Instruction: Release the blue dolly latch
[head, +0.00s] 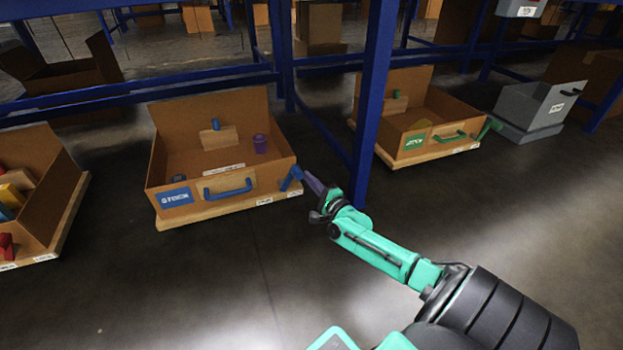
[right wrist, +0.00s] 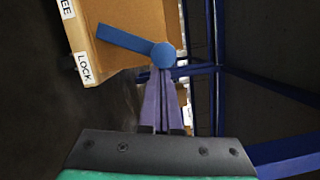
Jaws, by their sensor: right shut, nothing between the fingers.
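The blue dolly latch (head: 291,179) is at the right front corner of the open brown box with the blue label and handle (head: 228,192). In the right wrist view, the latch is a blue lever (right wrist: 122,39) with a round hub (right wrist: 163,55). The lever points left and slightly up, between the FREE label (right wrist: 66,8) and the LOCK label (right wrist: 84,68). My right gripper (head: 309,176) is shut and empty. Its purple fingertips (right wrist: 162,74) are close at the hub; I cannot tell whether they touch. My left gripper is not in view.
A blue rack post (head: 372,100) stands close to the right of my right gripper. A box with a green handle (head: 451,138) and a grey bin (head: 538,105) stand further right. Another open box (head: 62,195) is at the left. The floor in front is clear.

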